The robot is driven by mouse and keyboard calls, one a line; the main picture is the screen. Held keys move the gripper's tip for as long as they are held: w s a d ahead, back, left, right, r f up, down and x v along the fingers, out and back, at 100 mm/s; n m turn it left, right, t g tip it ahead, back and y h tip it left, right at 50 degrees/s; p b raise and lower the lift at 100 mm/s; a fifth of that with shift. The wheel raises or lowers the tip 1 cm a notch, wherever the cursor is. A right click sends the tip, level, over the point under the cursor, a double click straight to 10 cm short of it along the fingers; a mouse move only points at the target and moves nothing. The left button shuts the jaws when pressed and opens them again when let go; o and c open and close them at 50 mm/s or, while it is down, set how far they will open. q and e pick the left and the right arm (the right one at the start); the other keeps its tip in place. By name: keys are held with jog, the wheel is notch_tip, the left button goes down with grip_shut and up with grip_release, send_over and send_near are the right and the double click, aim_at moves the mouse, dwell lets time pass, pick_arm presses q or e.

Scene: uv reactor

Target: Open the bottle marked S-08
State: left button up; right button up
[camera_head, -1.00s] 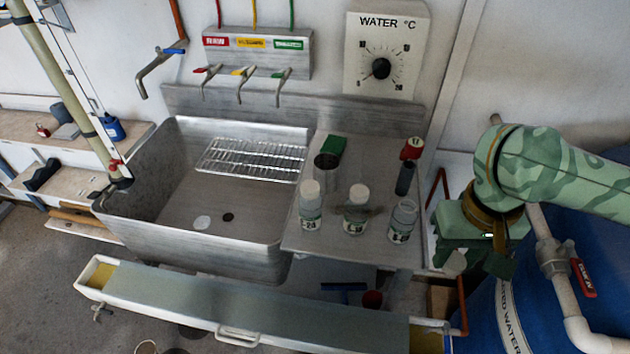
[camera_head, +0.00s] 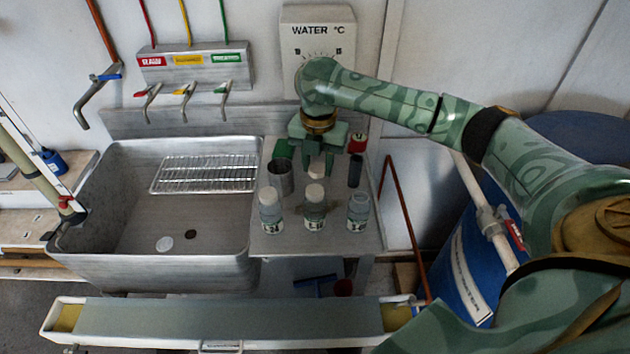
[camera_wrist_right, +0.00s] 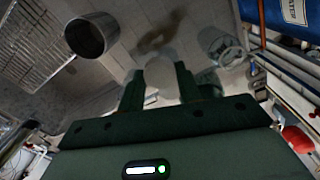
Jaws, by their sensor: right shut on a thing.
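Three small clear bottles stand in a row on the steel drainboard (camera_head: 268,244). The left bottle (camera_head: 271,213) and middle bottle (camera_head: 315,215) have white caps. The right bottle (camera_head: 358,213) shows no white cap and looks open; it also shows in the right wrist view (camera_wrist_right: 220,45). Its label seems to end in 8, but the print is too small to read surely. My right gripper (camera_head: 318,163) is behind the middle bottle, shut on a white cap (camera_head: 316,172), also seen in the wrist view (camera_wrist_right: 161,72). My left gripper is out of view.
A metal beaker (camera_head: 280,178), green sponge (camera_head: 284,148) and dark cylinder (camera_head: 355,170) with a red item (camera_head: 357,143) stand near the gripper. The sink (camera_head: 120,205) with a wire rack (camera_head: 205,174) lies left. Blue barrels stand right.

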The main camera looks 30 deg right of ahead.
aim_at(328, 200)
jog(key=d+f+n+b, duration=0.1)
jog(key=f+n+b, duration=0.1)
jog(key=f+n, duration=0.1)
jog(key=w+d+f+n+b, duration=0.1)
jog(key=d+f+n+b, duration=0.1)
jog(key=f+n, duration=0.2)
jog(key=d+f+n+b, duration=0.1)
jog(key=f+n+b, duration=0.1)
jog(key=f+n, duration=0.2)
jog(key=shift+w+d+f, duration=0.1)
jog(key=shift+w+f, duration=0.1)
jog(key=shift+f, duration=0.5)
jog(key=shift+w+d+f, duration=0.1)
jog(key=shift+w+f, duration=0.05)
jog(key=shift+f, duration=0.55)
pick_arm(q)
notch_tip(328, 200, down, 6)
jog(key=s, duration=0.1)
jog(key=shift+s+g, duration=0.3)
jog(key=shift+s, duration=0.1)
pick_arm(e)
jog(key=shift+r, duration=0.1)
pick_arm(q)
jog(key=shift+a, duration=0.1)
pick_arm(e)
jog(key=o, duration=1.1)
jog(key=shift+f, duration=0.2)
